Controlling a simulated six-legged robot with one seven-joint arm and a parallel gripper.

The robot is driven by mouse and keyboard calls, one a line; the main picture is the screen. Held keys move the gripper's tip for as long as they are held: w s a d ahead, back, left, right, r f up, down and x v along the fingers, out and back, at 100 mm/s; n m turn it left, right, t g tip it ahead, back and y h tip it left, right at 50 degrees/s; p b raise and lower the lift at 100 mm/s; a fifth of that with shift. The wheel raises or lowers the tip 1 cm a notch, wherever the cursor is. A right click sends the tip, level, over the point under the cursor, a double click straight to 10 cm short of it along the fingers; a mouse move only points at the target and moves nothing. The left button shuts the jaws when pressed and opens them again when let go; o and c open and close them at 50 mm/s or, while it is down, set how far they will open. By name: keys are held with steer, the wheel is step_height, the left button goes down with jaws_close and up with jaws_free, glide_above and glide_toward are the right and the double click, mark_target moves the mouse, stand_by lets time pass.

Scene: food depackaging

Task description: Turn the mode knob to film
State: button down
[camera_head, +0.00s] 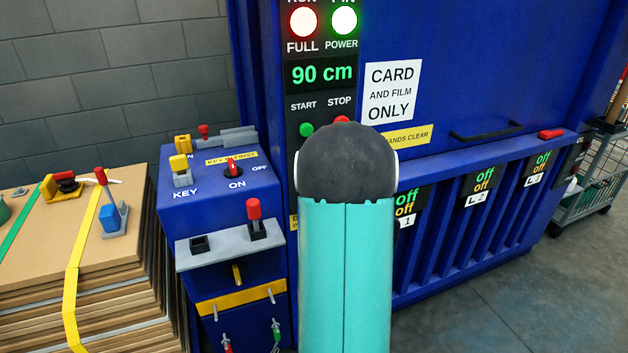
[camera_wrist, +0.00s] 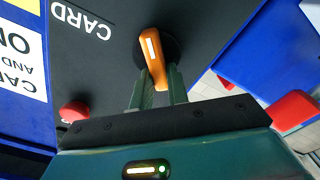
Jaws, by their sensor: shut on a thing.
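The orange mode knob (camera_wrist: 148,45) shows in the wrist view on a dark panel, on a round black base. A white line runs along its handle, nearly upright in the picture and leaning slightly left at the top. The upside-down word CARD (camera_wrist: 80,19) is printed to its left. No FILM label shows. My gripper (camera_wrist: 159,86) has its two green-grey fingers on either side of the handle's lower end, shut on it. In the head view my own arm hides the knob and my gripper.
The head view shows the blue baler (camera_head: 470,60) with a lit 90 cm display (camera_head: 322,74) and a green start button (camera_head: 306,129). The red stop button (camera_wrist: 73,112) is near my gripper. A key box (camera_head: 215,185) and stacked cardboard (camera_head: 90,270) stand left.

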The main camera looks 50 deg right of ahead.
steer(key=shift+n, duration=0.3)
steer(key=c, duration=1.4)
jaws_free()
steer(key=shift+o, duration=0.2)
steer(key=shift+s+a, duration=0.1)
steer(key=v, duration=1.3)
steer(key=shift+s, duration=0.25)
steer(key=shift+w+a, duration=0.1)
steer(key=shift+a, duration=0.05)
